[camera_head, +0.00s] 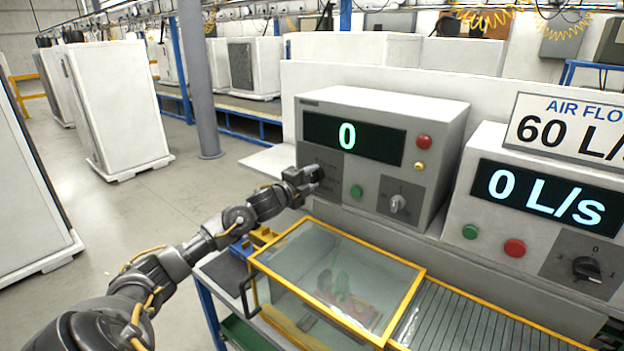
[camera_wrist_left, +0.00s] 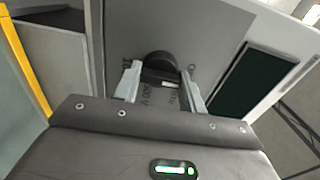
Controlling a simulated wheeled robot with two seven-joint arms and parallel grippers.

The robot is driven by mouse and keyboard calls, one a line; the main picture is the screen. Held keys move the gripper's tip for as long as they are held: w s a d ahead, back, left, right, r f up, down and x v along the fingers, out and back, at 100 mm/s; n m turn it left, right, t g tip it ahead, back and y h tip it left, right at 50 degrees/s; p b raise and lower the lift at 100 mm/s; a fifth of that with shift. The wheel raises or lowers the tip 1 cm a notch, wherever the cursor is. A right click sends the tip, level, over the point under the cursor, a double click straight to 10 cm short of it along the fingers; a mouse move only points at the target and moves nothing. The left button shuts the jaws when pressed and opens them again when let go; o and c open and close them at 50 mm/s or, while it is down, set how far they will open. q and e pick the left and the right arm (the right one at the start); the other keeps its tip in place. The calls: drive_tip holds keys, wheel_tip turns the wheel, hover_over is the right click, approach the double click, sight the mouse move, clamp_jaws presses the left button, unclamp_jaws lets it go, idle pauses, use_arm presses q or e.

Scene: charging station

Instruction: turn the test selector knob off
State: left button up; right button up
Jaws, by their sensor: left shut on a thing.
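The black selector knob (camera_wrist_left: 160,64) sits on a grey panel with printed voltage marks in the left wrist view. My left gripper (camera_wrist_left: 160,76) is shut on it, with one finger on each side. The fingers cover part of the panel's print, so I cannot read the knob's setting. My right gripper is not in view.
The unit also has a red button (camera_head: 424,142), a green button (camera_head: 357,192) and a grey knob (camera_head: 398,203). A yellow-framed clear lid (camera_head: 335,262) lies below my left arm. An air flow unit (camera_head: 490,215) reading 0 L/s stands at the right.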

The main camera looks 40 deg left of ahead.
use_arm(q)
drive_tip(key=o, duration=1)
drive_tip(key=shift+s, duration=0.1)
drive_tip(key=shift+s+f, duration=0.15)
drive_tip(key=shift+s, duration=0.1)
drive_tip(key=shift+s+d+b, duration=0.1)
drive_tip(key=shift+s+b, duration=2.1)
drive_tip(key=shift+s, duration=2.9)
